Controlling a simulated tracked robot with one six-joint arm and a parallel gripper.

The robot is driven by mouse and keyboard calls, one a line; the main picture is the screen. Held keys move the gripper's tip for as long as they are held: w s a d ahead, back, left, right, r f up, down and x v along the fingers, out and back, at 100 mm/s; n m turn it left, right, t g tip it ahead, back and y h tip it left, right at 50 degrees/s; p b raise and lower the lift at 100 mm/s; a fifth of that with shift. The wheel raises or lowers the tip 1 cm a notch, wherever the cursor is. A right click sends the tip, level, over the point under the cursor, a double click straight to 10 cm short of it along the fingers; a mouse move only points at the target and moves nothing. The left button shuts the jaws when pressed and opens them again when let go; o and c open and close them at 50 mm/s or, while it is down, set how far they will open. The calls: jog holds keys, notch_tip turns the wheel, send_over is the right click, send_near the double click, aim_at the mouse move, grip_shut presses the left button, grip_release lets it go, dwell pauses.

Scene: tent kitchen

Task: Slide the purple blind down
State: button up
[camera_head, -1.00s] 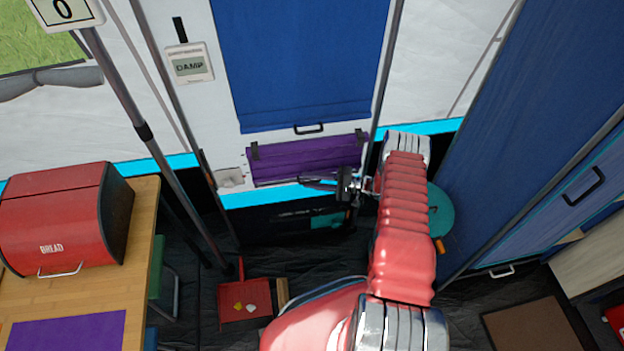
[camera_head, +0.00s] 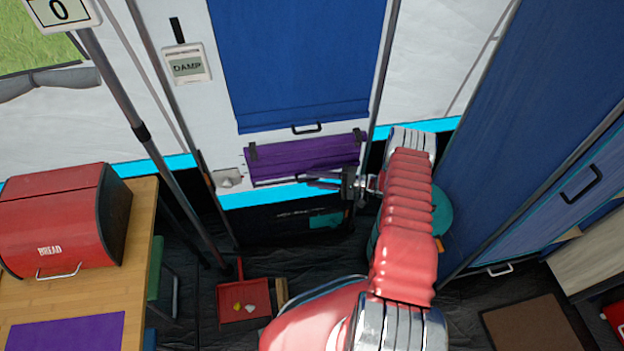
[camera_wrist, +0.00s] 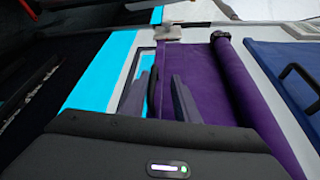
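The purple blind (camera_head: 305,155) is a short strip with a rolled top, below the blue blind. In the wrist view the purple blind (camera_wrist: 205,90) hangs beside its thick roll. A dark handle (camera_wrist: 153,92) lies along its lower edge. My gripper (camera_head: 312,181) is at that lower edge, reaching in from the right. In the wrist view my gripper (camera_wrist: 156,95) is open, with one finger on each side of the handle. I cannot tell whether either finger touches it.
The blue blind (camera_head: 295,60) with its own black handle (camera_head: 307,129) is just above. A grey pole (camera_head: 160,160) stands left of the panel, near the wooden table with the red bread bin (camera_head: 65,220). A blue cabinet or panel (camera_head: 530,140) stands close on the right.

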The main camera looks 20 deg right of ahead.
jog(key=v, duration=1.4)
dwell(1.5)
jog(key=shift+w, duration=0.1)
dwell(0.3)
jog(key=a+r+n+g+h, duration=0.3)
jog(key=a+r+g, duration=0.35)
jog(key=r, duration=0.85)
jog(key=a+r+n+g+h, duration=0.25)
jog(key=a+r, duration=0.65)
jog(key=r, duration=0.6)
jog(key=s+a+r+n+h, duration=0.2)
jog(key=s+a+r+h, duration=0.2)
jog(key=s+a+r, duration=0.45)
jog(key=s+r+t+h, duration=0.2)
jog(key=s+r, duration=0.2)
jog(key=s, duration=0.3)
jog(key=s+a+r+n+t+h, duration=0.1)
jog(key=s+r+t+h, duration=0.1)
jog(key=s+r, duration=0.3)
jog(key=shift+s+a+t, duration=0.15)
jog(key=shift+s+t, duration=0.35)
jog(key=shift+s, duration=1.05)
jog(key=shift+a+n+h, duration=0.1)
jog(key=shift+n+h, duration=0.15)
